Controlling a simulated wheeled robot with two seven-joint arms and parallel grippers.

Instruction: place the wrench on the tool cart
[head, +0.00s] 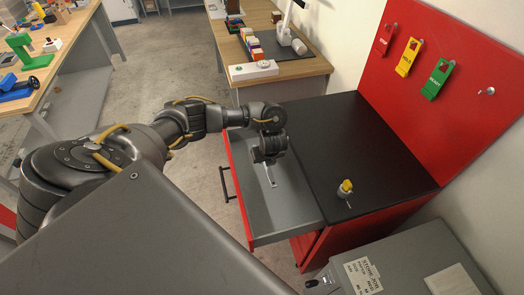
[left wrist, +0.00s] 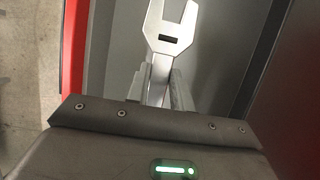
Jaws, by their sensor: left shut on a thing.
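The silver wrench (left wrist: 168,32) has an open-ended jaw that points away from my left gripper in the left wrist view. My left gripper (head: 271,160) is shut on it; the fingers (left wrist: 166,88) close around its handle. In the head view the wrench (head: 271,178) hangs over or in the open grey drawer of the tool cart; I cannot tell whether it touches the drawer floor. The tool cart has a black top (head: 350,140) and a red body, with its drawer (head: 293,207) pulled out to the left. My right gripper is not in view.
A small yellow-topped item (head: 345,187) stands on the cart top, which is otherwise clear. A red board (head: 450,85) with hanging tags rises behind it. A grey labelled box (head: 405,265) is at the lower right. Wooden benches (head: 290,68) with parts stand beyond.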

